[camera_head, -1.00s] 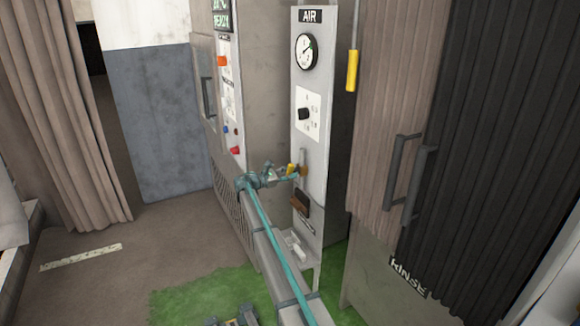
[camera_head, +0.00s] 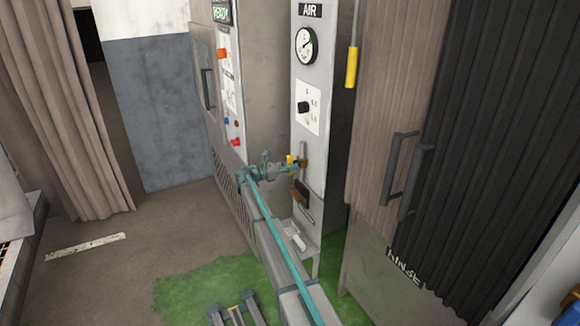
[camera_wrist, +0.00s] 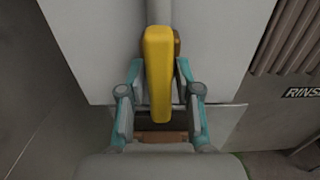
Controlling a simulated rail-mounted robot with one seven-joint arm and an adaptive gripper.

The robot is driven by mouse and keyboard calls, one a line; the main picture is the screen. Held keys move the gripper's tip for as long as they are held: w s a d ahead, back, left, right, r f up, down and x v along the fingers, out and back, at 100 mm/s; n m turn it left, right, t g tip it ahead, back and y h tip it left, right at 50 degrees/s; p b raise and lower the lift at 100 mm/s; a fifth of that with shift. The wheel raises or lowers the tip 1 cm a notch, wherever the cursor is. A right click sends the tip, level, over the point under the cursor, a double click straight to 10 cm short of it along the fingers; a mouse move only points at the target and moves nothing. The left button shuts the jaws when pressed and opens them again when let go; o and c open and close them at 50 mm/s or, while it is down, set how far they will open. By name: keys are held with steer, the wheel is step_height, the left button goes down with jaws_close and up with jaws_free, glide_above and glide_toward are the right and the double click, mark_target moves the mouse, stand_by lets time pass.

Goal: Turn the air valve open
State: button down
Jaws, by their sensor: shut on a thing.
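The air valve's yellow handle (camera_wrist: 158,75) runs up the middle of the wrist view, in front of a vertical grey pipe and a brown valve body (camera_wrist: 177,43). In the head view, the yellow handle (camera_head: 290,159) is a small patch on the grey AIR panel (camera_head: 312,72). My gripper (camera_wrist: 160,92) is shut on the handle, with a teal-and-grey finger on each side. It also shows in the head view (camera_head: 284,167) at the panel's lower part. The fingers partly hide the valve there.
Above the valve are a round gauge (camera_head: 305,45) and a black knob (camera_head: 304,107). A dark box (camera_head: 300,193) sits just below the valve. A yellow hanging grip (camera_head: 351,67) and cabinet handles (camera_head: 407,175) are to the right. Open floor lies left.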

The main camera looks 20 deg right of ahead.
steer(key=c, duration=1)
jaws_free()
steer(key=shift+a, duration=0.15)
steer(key=s+a, duration=0.1)
steer(key=a, duration=1)
steer(key=shift+a, duration=0.35)
